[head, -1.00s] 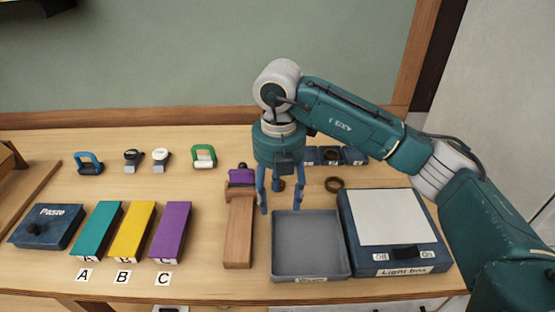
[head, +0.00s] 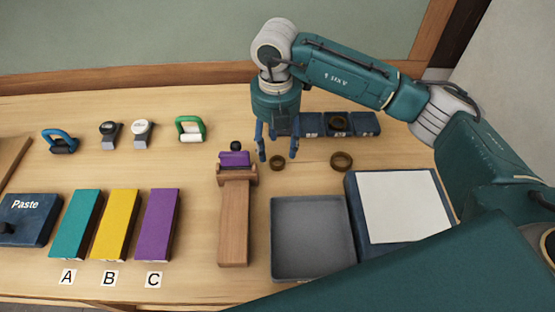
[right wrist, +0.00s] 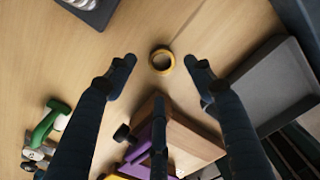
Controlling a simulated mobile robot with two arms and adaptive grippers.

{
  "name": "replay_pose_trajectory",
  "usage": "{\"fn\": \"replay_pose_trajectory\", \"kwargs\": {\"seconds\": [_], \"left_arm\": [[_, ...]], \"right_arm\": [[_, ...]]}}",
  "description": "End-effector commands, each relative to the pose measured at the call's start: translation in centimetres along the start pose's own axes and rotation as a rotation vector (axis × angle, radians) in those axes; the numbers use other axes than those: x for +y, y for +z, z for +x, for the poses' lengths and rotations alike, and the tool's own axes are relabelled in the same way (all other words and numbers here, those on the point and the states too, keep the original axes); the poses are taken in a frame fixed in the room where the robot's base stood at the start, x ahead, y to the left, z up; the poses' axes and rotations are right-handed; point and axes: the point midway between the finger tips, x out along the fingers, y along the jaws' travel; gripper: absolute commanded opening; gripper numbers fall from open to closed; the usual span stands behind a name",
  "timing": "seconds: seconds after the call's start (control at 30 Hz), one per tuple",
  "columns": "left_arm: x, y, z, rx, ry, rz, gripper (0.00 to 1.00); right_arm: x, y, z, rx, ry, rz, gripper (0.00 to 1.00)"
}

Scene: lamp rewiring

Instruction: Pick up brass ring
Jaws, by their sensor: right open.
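A small dark brass ring (head: 277,163) lies flat on the wooden table behind the grey tray. In the right wrist view the ring (right wrist: 162,60) shows a bright yellow-gold edge and sits between the fingertips, apart from them. My right gripper (head: 278,155) points down over this ring with its fingers spread, open and empty. My left gripper is out of view.
The grey tray (head: 312,270) and the light box (head: 352,205) stand in front of the rings. A wooden stand with a purple part (head: 235,205) is close on the left. Dark blue blocks (head: 365,124) are behind. Teal, yellow and purple blocks stand further left.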

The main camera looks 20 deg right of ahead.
Motion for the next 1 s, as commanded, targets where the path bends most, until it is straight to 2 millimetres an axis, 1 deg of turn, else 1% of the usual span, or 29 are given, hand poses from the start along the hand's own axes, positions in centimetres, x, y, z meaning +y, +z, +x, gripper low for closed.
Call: {"fn": "replay_pose_trajectory", "kwargs": {"seconds": [0.07,0.2,0.3,0.43,0.63,0.77,0.8,0.83,1.0], "left_arm": [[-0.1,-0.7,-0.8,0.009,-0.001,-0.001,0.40],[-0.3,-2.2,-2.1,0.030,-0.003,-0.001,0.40],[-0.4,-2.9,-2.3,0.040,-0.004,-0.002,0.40],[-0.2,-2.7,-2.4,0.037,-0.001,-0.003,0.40],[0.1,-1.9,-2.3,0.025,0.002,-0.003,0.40],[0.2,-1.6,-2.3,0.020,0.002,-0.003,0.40],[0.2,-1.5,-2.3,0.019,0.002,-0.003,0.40],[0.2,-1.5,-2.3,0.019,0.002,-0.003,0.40],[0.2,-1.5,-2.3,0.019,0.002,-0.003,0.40]], "right_arm": [[-0.2,-0.2,0.6,0.003,-0.004,0.000,0.53],[-0.6,-0.6,2.6,0.004,-0.005,0.000,0.53],[-0.4,-0.6,4.1,0.003,-0.002,0.000,0.53],[-0.4,-0.5,5.0,0.001,-0.001,0.000,0.53],[-0.4,-0.5,5.1,0.001,0.000,-0.001,0.53],[-0.4,-0.5,5.1,0.001,0.000,0.000,0.27],[-0.4,-0.5,5.0,0.001,0.000,0.000,0.19],[-0.4,-0.5,5.0,0.001,0.000,0.000,0.14],[-0.4,-0.5,5.0,0.001,0.000,0.000,0.13]]}}
